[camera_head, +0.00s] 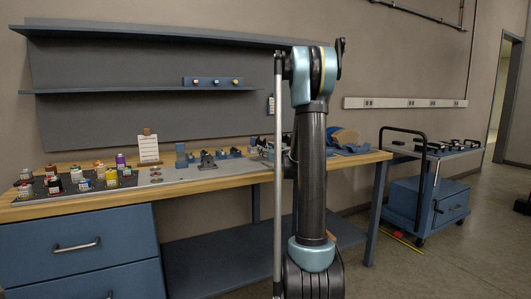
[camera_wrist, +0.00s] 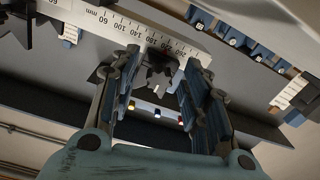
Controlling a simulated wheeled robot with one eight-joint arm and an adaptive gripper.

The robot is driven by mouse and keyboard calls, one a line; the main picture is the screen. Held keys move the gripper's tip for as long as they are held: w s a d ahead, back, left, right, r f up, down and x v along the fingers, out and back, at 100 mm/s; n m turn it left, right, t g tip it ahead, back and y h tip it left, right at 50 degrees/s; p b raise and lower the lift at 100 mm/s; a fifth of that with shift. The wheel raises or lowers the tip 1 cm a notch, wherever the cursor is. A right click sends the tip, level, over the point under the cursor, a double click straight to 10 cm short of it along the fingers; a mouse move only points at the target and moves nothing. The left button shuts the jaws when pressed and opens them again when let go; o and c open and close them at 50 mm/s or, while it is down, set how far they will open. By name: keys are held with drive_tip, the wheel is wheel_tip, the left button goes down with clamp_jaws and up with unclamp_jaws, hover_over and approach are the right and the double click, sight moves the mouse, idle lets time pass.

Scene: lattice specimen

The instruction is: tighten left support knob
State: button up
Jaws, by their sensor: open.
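In the wrist view a dark star-shaped knob (camera_wrist: 158,76) lies between the two fingers of my gripper (camera_wrist: 164,68), in front of a pale ruler bar (camera_wrist: 110,22) with mm marks. The fingers stand apart on either side of it, with gaps showing; I cannot tell whether either touches it. A second dark star-shaped knob (camera_wrist: 16,26) is cut off at the upper left. Which one is the left support knob is not clear. In the head view my arm hides my gripper and most of this fixture.
The workbench (camera_head: 225,179) holds several bottles (camera_head: 85,182) at left, an upright card (camera_head: 148,148) and blue-grey fixtures (camera_head: 207,158). A shelf (camera_head: 140,90) carries a small blue box (camera_head: 213,81). A blue cart (camera_head: 425,200) stands right, with open floor before it.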

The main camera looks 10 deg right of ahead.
clamp_jaws()
drive_tip(key=shift+a, duration=0.2)
drive_tip(key=shift+d, duration=0.15)
